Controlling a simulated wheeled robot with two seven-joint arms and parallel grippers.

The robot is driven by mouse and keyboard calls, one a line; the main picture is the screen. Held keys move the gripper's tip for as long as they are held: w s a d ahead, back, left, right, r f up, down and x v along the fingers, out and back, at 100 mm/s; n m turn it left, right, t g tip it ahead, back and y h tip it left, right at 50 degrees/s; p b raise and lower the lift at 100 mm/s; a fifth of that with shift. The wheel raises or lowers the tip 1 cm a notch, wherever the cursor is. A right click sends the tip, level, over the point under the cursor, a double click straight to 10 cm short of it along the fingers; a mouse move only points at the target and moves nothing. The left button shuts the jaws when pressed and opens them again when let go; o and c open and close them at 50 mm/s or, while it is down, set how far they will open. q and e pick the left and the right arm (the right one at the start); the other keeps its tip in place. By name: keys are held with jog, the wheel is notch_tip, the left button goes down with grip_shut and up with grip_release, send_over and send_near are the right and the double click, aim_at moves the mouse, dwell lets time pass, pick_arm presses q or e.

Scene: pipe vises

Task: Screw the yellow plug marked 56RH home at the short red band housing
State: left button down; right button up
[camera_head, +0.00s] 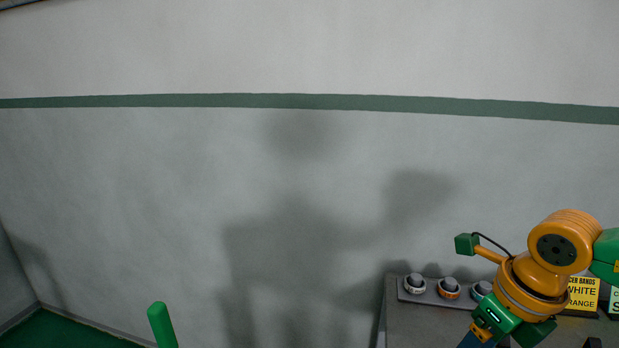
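I see neither a yellow plug marked 56RH nor a short red band housing in the head view. My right arm comes in from the right with orange and green links and bends down to the bottom edge. Its fingers are outside the picture, so I cannot see what they hold. My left gripper is not in view.
A grey bench (423,328) stands at the lower right against a grey wall (300,180). A rack carries round grey pieces, one with a white band (414,284) and one with an orange band (448,289). A yellow sign (583,293) reads "WHITE" and "ORANGE". A green upright piece (162,327) shows at lower left.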

jog(key=n, duration=0.1)
jog(key=n+p, duration=0.1)
jog(key=n, duration=0.1)
jog(key=n+y+p, duration=0.1)
jog(key=n, duration=0.1)
jog(key=shift+r+g, duration=0.3)
jog(key=shift+r, duration=0.1)
jog(key=shift+f+n+p, duration=0.15)
jog(key=shift+n+p, duration=0.35)
jog(key=shift+n, duration=0.6)
jog(key=shift+f+n+g, duration=0.2)
jog(key=shift+n+g, duration=0.2)
jog(key=shift+n, duration=0.4)
jog(key=shift+r+n+p, duration=0.1)
jog(key=shift+n+p, duration=0.35)
jog(key=shift+n, duration=0.45)
jog(key=shift+n+g, duration=0.3)
jog(key=shift+n, duration=0.7)
jog(key=n, duration=0.3)
jog(key=shift+a+g+y, duration=0.1)
jog(key=shift+g+y, duration=0.2)
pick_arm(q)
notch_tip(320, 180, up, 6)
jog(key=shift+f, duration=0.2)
pick_arm(e)
jog(key=shift+f, duration=0.2)
